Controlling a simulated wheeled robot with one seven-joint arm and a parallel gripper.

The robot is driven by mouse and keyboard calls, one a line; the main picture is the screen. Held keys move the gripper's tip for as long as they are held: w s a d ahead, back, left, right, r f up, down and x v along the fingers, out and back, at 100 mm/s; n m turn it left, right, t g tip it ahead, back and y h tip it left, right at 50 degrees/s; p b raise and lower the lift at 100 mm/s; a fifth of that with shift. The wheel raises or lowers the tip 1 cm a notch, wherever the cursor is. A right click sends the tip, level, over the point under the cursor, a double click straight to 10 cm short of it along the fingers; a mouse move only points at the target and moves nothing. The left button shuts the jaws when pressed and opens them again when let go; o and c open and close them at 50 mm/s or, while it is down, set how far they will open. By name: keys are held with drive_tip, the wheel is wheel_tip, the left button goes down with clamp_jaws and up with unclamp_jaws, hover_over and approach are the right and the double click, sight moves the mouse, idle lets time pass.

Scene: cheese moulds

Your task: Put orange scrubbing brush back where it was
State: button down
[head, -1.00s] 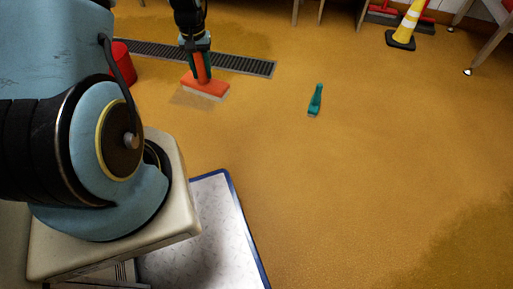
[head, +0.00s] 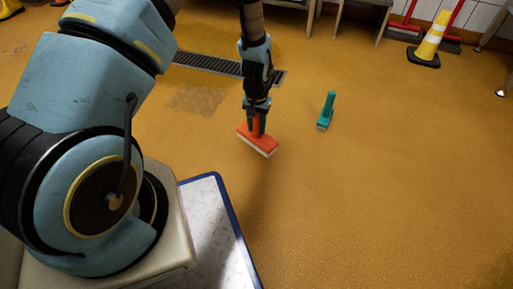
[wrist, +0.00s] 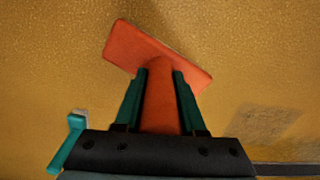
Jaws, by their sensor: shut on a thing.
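The orange scrubbing brush (head: 259,141) hangs from my gripper (head: 257,122) in the head view, its pale bristles facing down. In the wrist view the brush (wrist: 158,55) has its handle between the two dark green fingers of my gripper (wrist: 159,88), which are shut on it. Its flat orange head lies beyond the fingertips, seen from above and slightly turned. The brush appears to be off the floor, but its exact height is hard to tell.
A damp-looking patch (head: 197,99) lies left of my gripper. A drain grate (head: 210,64) runs behind. A yellow cone (head: 430,42) stands far right. Open floor lies right.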

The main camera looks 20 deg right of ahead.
sight(257, 140)
wheel_tip(257, 140, down, 7)
drive_tip(key=b, duration=0.3)
drive_tip(key=shift+f, duration=0.15)
drive_tip(key=shift+f, duration=0.2)
drive_tip(key=c, duration=0.5)
unclamp_jaws()
